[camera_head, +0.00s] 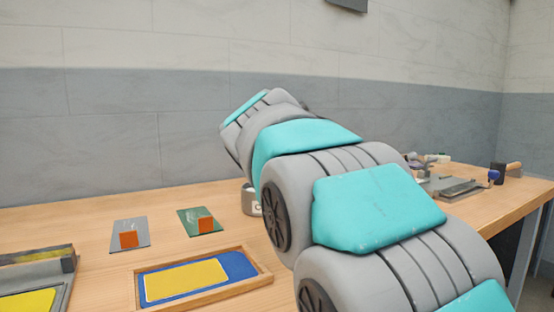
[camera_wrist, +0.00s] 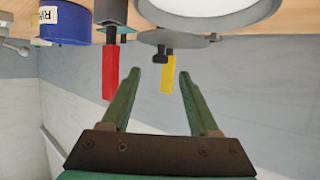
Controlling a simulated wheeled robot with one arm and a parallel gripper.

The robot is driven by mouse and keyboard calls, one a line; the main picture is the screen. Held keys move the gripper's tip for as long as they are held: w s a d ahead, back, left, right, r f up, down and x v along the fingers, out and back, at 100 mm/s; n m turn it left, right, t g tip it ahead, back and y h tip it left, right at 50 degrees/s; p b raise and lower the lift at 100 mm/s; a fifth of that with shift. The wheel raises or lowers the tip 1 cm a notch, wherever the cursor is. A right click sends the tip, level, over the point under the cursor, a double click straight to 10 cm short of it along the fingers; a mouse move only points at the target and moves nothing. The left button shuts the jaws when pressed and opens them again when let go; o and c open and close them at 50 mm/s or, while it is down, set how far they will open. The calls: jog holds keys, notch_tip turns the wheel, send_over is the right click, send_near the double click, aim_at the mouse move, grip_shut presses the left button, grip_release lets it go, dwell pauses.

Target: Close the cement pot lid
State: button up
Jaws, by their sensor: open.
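A small grey pot (camera_head: 249,202) with a dark letter on its label stands on the bench in the head view, partly hidden behind my arm. Its lid cannot be made out there. In the wrist view, which appears upside down, a large pale round vessel with a grey rim (camera_wrist: 205,40) is at the top; I cannot tell if it is the cement pot. A yellow handle (camera_wrist: 168,74) with a dark knob beside it shows near that rim. My gripper (camera_wrist: 158,72) is open, with nothing held, and its fingertips point toward the yellow handle. The head view hides my gripper.
A red handle (camera_wrist: 109,73) and a blue labelled pot (camera_wrist: 64,22) are left of the vessel in the wrist view. The wooden tray (camera_head: 262,275) with blue and yellow sheets and two cards with orange blocks lie on the bench. Tools crowd the right end.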

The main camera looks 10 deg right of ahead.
jog(key=shift+p+x, duration=0.3)
jog(key=shift+x, duration=2.1)
grip_shut()
jog(key=shift+f, duration=0.1)
